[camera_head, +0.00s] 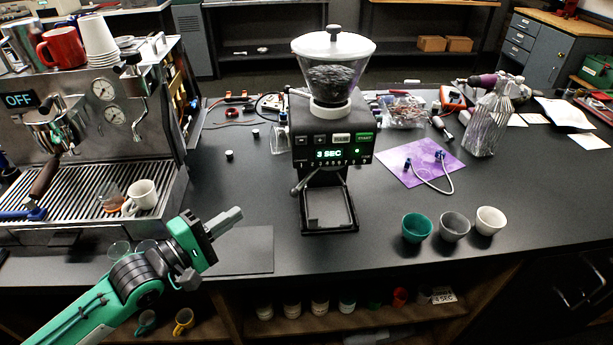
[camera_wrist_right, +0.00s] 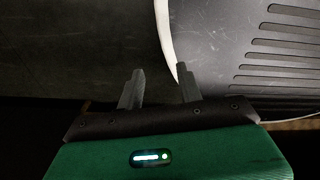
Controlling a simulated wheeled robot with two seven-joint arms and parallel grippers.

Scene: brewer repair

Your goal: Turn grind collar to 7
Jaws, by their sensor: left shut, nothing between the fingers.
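The coffee grinder (camera_head: 332,135) stands at the middle of the bench, with a clear bean hopper (camera_head: 333,62) on top. A pale ring (camera_head: 331,112) sits at the hopper's base and looks like the grind collar; I cannot read its setting. The display (camera_head: 328,154) reads "3 SEC", with a row of small numbers below it. My left gripper (camera_head: 232,217) is shut and empty, low at the front left of the grinder and apart from it. My right gripper (camera_wrist_right: 160,75) shows only in the right wrist view, its fingers apart with nothing seen between them.
An espresso machine (camera_head: 90,110) stands at the left. A teal cup (camera_head: 416,228), a grey cup (camera_head: 454,226) and a white cup (camera_head: 490,221) stand right of the grinder. A purple mat (camera_head: 400,176) holds a cable.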

